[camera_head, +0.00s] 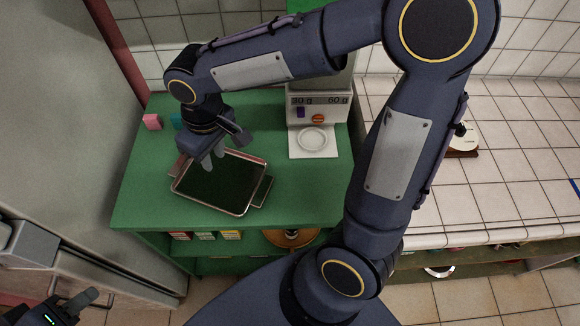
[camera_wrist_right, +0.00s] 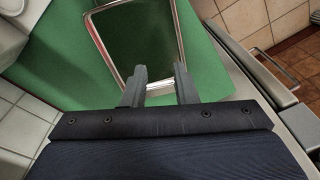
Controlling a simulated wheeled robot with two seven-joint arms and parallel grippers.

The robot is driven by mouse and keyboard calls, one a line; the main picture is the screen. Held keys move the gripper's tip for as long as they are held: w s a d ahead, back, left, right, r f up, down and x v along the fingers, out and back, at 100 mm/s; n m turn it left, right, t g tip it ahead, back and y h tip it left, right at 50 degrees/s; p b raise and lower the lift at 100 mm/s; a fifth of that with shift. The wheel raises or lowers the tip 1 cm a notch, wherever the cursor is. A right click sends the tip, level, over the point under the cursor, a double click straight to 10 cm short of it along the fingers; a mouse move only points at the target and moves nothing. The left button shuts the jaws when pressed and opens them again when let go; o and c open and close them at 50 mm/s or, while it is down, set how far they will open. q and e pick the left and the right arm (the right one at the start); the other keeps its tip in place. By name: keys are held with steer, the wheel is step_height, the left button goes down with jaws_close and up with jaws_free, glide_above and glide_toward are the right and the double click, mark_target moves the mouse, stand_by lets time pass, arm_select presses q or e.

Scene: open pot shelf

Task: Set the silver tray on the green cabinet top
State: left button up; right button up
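The silver tray (camera_head: 183,193), with a bright metal rim and a dark, greenish inside, lies on the green cabinet top (camera_head: 140,200). My right gripper (camera_head: 212,161) is over the tray's far edge in the head view. My left gripper (camera_head: 78,303) is low at the left, away from the cabinet, and only partly shown.
A white scale (camera_head: 313,143) stands on the green top right of the tray. A pink block (camera_head: 152,122) sits at the back left. A grey panel (camera_head: 60,130) borders the left; a white tiled counter (camera_head: 490,190) lies right.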

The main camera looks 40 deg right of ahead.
steer(key=s+d+r+m+t+y, duration=0.1)
steer(key=s+d+m+t, duration=0.1)
steer(key=s+d, duration=0.3)
steer(key=s+d+r+m+t+y, duration=0.2)
steer(key=s+d+m, duration=0.2)
steer(key=s, duration=0.6)
steer(key=shift+d+m+t, duration=0.3)
steer(key=shift+d+t, duration=0.1)
steer(key=shift+d, duration=0.15)
steer(key=shift+r, duration=0.15)
